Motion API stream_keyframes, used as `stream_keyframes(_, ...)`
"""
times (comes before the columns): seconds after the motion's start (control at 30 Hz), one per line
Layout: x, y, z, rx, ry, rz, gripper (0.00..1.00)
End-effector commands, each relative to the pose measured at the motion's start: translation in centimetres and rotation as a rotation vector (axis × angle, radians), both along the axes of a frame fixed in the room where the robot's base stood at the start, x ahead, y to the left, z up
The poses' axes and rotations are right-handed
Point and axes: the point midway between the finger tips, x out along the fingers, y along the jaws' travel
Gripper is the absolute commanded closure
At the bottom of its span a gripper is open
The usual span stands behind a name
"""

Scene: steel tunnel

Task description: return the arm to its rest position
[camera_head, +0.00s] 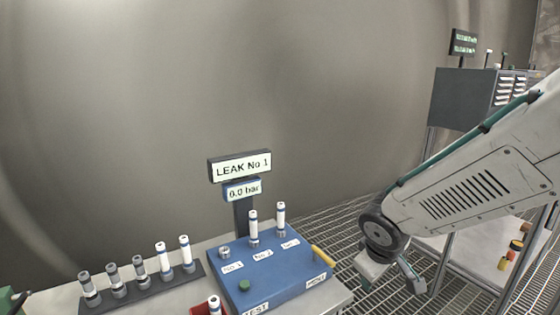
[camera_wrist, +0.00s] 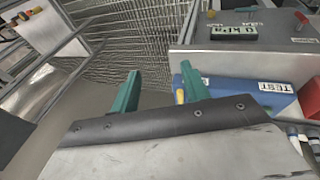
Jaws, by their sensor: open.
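My arm (camera_head: 470,190) reaches in from the right in the head view, bent downward at a dark round joint. My gripper (camera_head: 395,275) hangs at its end, right of the blue test box (camera_head: 290,293) and above the floor grating. In the wrist view my gripper (camera_wrist: 160,82) shows two green fingers standing apart, with nothing between them. The blue box also shows in the wrist view (camera_wrist: 232,92), beyond the right finger. The gripper appears clear of the box, though its exact distance is hard to tell.
A sign (camera_head: 240,167) reading "LEAK No 1" stands behind the box. Two white-and-blue cylinders stand on the box. A dark rack (camera_head: 140,288) holds several cylinders at left. A red bin (camera_head: 204,308) is partly cut off. A shelf cart (camera_head: 462,98) stands at right behind my arm.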

Motion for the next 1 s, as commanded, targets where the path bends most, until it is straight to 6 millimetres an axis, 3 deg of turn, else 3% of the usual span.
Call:
stream_keyframes(0.03, -2.4, -1.9, 1.6, -0.004, 0.041, -0.092, 0.54)
stream_keyframes(0.13, -7.8, -4.2, 3.9, 0.013, 0.157, -0.252, 0.54)
stream_keyframes(0.3, -16.1, -5.2, 7.4, 0.120, 0.309, -0.439, 0.54)
stream_keyframes(0.4, -19.5, -5.0, 9.1, 0.201, 0.336, -0.505, 0.54)
stream_keyframes(0.5, -21.0, -5.0, 10.3, 0.267, 0.299, -0.544, 0.54)
stream_keyframes(0.7, -21.6, -5.7, 11.8, 0.302, 0.209, -0.574, 0.54)
stream_keyframes(1.0, -21.6, -5.9, 11.9, 0.303, 0.202, -0.583, 0.54)
